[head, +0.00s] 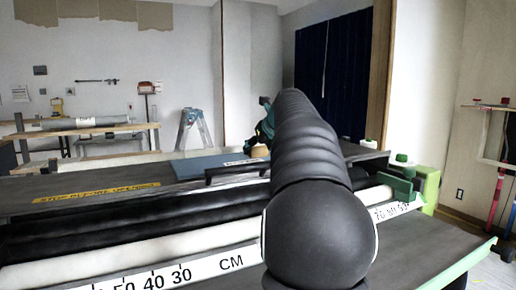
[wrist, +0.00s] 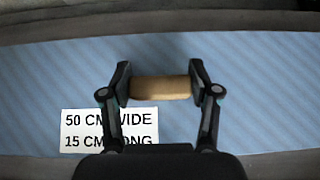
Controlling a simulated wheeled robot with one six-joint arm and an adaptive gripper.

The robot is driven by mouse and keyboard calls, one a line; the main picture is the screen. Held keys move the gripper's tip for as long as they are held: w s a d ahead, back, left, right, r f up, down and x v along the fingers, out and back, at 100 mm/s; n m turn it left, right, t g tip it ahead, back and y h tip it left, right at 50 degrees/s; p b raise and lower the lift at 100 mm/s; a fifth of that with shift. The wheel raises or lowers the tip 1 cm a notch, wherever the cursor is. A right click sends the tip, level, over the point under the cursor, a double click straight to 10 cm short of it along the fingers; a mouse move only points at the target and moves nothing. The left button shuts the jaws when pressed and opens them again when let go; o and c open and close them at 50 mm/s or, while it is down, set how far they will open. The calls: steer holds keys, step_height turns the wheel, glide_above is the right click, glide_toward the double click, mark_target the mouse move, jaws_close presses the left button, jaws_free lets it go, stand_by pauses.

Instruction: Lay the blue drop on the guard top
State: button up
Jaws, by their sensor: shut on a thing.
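The blue drop (head: 205,165) is a flat striped blue sheet on the dark top of the paster, left of my arm in the head view. In the wrist view the blue drop (wrist: 250,75) spans the picture below my gripper, with a white label reading 50 cm wide, 15 cm long. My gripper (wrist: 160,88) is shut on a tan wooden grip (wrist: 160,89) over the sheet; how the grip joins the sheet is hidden. I cannot tell for sure which part is the guard top; a raised black bar (head: 225,173) stands just in front of the drop.
Black and white rollers and a centimetre scale (head: 150,279) run along the paster's front. A green clamp-like part (head: 398,182) is at the right end. A stepladder (head: 194,130) and a wooden bench stand behind. My arm hides the middle of the paster.

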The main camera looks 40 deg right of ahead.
steer(key=o, duration=1.3)
steer(key=shift+c, duration=0.2)
steer(key=v, duration=1.2)
steer(key=shift+s+d, duration=0.1)
